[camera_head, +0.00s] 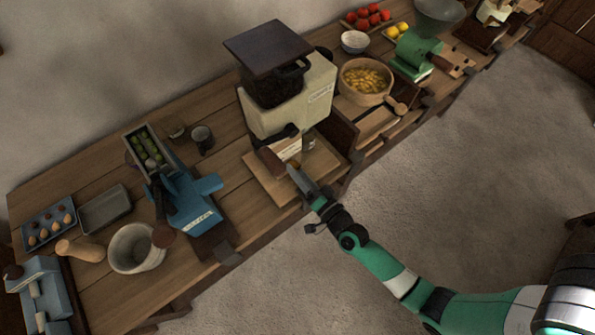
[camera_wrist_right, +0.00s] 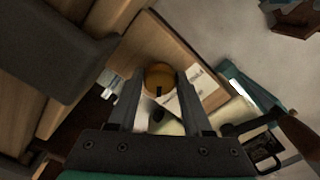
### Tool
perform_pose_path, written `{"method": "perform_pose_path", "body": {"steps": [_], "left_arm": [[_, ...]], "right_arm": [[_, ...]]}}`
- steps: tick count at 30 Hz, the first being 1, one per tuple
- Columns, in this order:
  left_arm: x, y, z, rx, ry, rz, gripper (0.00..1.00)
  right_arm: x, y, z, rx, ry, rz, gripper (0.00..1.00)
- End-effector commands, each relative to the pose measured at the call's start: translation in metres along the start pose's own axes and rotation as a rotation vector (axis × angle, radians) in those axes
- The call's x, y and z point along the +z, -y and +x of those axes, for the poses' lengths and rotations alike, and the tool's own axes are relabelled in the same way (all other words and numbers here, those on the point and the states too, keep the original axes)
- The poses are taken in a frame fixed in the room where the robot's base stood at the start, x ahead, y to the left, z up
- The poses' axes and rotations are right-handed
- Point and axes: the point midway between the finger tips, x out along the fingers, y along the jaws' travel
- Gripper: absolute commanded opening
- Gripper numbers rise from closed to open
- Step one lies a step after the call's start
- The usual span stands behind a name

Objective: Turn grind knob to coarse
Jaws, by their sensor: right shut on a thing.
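The grinder (camera_head: 290,105) is a cream machine with a dark square lid, standing on a wooden base on the bench. Its grind knob (camera_wrist_right: 158,74) is round and brass-orange, with a dark mark on its face, and sits low on the front of the machine. My right gripper (camera_head: 295,171) reaches the grinder's front from the lower right. In the right wrist view its two fingers stand on either side of the knob, shut on it. A pale label with small print (camera_wrist_right: 194,88) lies beside the knob; I cannot read it. My left gripper is out of view.
A blue machine (camera_head: 190,205) and a pale pot (camera_head: 133,250) stand to the left. A wooden bowl of yellow pieces (camera_head: 365,82) and a green machine (camera_head: 415,52) stand to the right. The floor in front of the bench is clear.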

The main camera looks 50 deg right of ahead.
Motion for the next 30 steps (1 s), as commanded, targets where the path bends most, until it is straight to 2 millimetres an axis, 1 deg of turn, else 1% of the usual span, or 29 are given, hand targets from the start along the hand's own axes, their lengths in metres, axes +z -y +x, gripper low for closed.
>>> {"method": "perform_pose_path", "body": {"steps": [3, 9, 23, 24, 28, 29, 30], "left_arm": [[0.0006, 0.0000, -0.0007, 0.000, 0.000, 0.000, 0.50], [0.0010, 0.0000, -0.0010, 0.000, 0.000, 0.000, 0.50], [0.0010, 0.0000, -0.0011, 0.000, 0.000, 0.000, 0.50], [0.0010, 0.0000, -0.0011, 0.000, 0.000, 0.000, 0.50], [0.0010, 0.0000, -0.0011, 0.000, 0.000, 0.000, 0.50], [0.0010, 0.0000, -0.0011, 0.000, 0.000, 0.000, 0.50], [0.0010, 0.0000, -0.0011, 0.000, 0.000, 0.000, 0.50]], "right_arm": [[-0.0002, 0.0005, 0.0001, -0.001, -0.001, 0.057, 0.00], [-0.0003, 0.0007, 0.0001, -0.001, -0.001, 0.112, 0.00], [-0.0004, 0.0007, 0.0001, -0.001, -0.001, 0.130, 0.00], [-0.0004, 0.0007, 0.0001, -0.001, -0.001, 0.130, 0.51], [-0.0003, 0.0006, 0.0001, -0.001, -0.001, 0.129, 0.75], [-0.0003, 0.0006, 0.0001, -0.001, -0.001, 0.129, 0.79], [-0.0003, 0.0006, 0.0001, -0.001, 0.000, 0.129, 0.79]]}}
